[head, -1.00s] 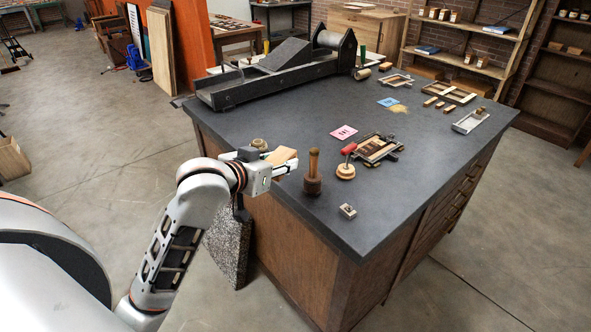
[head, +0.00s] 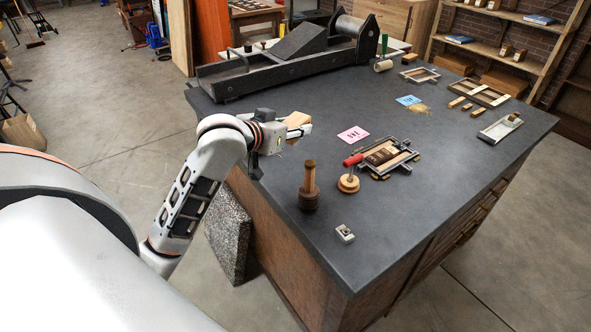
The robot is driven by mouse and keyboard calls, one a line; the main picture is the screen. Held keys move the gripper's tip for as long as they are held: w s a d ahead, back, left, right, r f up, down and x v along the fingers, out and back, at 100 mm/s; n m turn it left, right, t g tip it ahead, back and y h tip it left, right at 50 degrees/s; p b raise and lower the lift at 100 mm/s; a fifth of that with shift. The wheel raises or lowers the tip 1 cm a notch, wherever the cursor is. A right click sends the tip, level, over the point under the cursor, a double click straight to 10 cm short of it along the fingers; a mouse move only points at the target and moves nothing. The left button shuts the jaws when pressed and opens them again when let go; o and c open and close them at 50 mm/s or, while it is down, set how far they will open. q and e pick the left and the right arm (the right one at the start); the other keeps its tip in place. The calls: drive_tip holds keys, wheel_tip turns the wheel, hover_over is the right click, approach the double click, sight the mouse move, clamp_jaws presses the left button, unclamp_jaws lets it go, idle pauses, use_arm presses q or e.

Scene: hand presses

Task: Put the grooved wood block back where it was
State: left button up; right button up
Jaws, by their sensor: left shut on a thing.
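A light wood block (head: 296,119) is in my left gripper (head: 299,128), above the dark tabletop (head: 250,107) near its left edge. The gripper is shut on the block, which hides part of the fingers. Any groove in the block is too small to make out. My right gripper is not in view.
A wooden-handled tool (head: 309,187) stands upright to the right of and nearer than my left gripper. A long black press (head: 275,75) lies behind.

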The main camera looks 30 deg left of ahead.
use_arm(q)
hover_over(294, 177)
wheel_tip(294, 177, down, 10)
drive_tip(key=shift+r, duration=0.2)
drive_tip(key=shift+w+f, duration=0.1)
drive_tip(key=shift+f, duration=0.45)
wheel_tip(294, 177, down, 4)
drive_tip(key=shift+f, duration=0.1)
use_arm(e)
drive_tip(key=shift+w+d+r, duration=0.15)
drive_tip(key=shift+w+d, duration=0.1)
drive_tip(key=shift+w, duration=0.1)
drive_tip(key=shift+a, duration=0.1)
use_arm(q)
drive_tip(key=o, duration=1.3)
drive_tip(key=shift+f, duration=0.1)
drive_tip(key=shift+c, duration=0.2)
